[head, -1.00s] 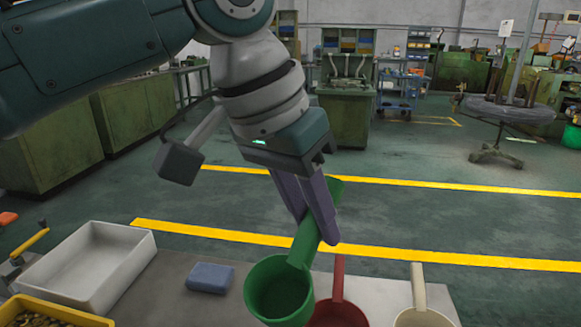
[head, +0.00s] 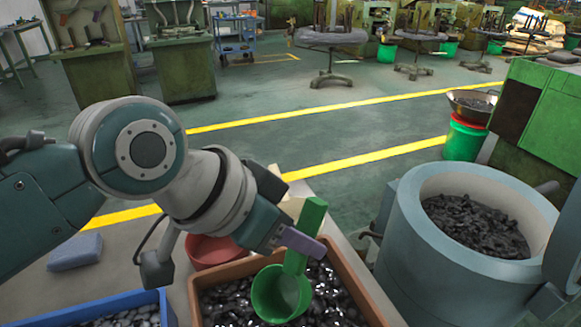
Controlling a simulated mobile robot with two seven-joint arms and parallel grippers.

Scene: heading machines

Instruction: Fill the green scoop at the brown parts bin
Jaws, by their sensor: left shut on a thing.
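The green scoop (head: 281,295) is in my left gripper (head: 300,243), which is shut on its upright handle. The brown parts bin (head: 358,283) is at the bottom middle and holds dark, shiny small parts. The scoop's round cup hangs over the bin, in front of the parts. Its green inside shows and I see no parts in it. I cannot tell whether the cup touches the parts. My right gripper is not in view.
A large blue-grey drum (head: 415,265) of dark parts stands close on the right.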

